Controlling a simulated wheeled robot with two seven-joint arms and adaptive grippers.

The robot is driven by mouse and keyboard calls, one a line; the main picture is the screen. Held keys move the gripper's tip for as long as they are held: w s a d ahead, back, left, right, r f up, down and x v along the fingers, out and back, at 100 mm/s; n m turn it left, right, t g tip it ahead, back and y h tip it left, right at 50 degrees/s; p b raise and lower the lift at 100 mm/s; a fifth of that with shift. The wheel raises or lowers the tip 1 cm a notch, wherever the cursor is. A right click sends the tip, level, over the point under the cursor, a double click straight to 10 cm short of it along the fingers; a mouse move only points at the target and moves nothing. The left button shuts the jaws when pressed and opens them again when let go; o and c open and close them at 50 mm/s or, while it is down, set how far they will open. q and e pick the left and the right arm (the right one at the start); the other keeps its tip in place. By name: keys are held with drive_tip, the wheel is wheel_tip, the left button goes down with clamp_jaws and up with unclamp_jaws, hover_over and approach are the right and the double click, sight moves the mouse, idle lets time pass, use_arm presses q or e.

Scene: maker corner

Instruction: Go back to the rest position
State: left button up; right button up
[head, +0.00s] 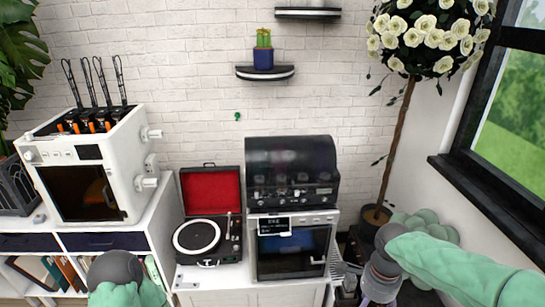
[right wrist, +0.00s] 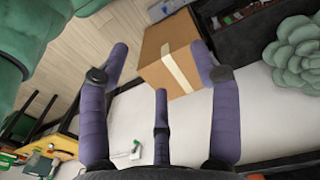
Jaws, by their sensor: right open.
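My right gripper (right wrist: 160,66) shows in the right wrist view with its purple fingers spread wide and nothing between them. A cardboard box (right wrist: 168,55) with pale tape lies beyond the fingers, apart from them. In the head view my right arm comes in from the right and ends low in the picture; its fingers cannot be made out there. Part of my left arm shows at the bottom left of the head view, with a dark rounded joint. My left gripper is out of view.
A white cabinet (head: 190,278) carries an open record player (head: 197,236) and a white oven-like machine (head: 292,253) with a dark-hooded unit (head: 290,172) on top. A white printer-like machine (head: 85,165) stands left. A potted rose tree (head: 405,120) stands right, near the window.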

drive_tip(key=a+f+n+y, duration=0.2)
drive_tip(key=a+f+n, duration=0.35)
drive_tip(key=f, duration=0.65)
drive_tip(key=s+a+f+n, duration=0.3)
drive_tip(key=f, duration=0.4)
drive_tip(key=s+a+f+n+y, duration=0.1)
drive_tip(key=s+a+f+n, duration=0.2)
drive_tip(key=f, duration=0.4)
drive_tip(key=s+a+f+n+y, duration=0.1)
drive_tip(key=s+a+f+n, duration=0.2)
drive_tip(key=s+f, duration=0.2)
wheel_tip(320, 180, down, 3)
drive_tip(key=shift+s+f+t, duration=0.1)
drive_tip(key=shift+s+t, duration=0.15)
drive_tip(key=shift+t, duration=0.05)
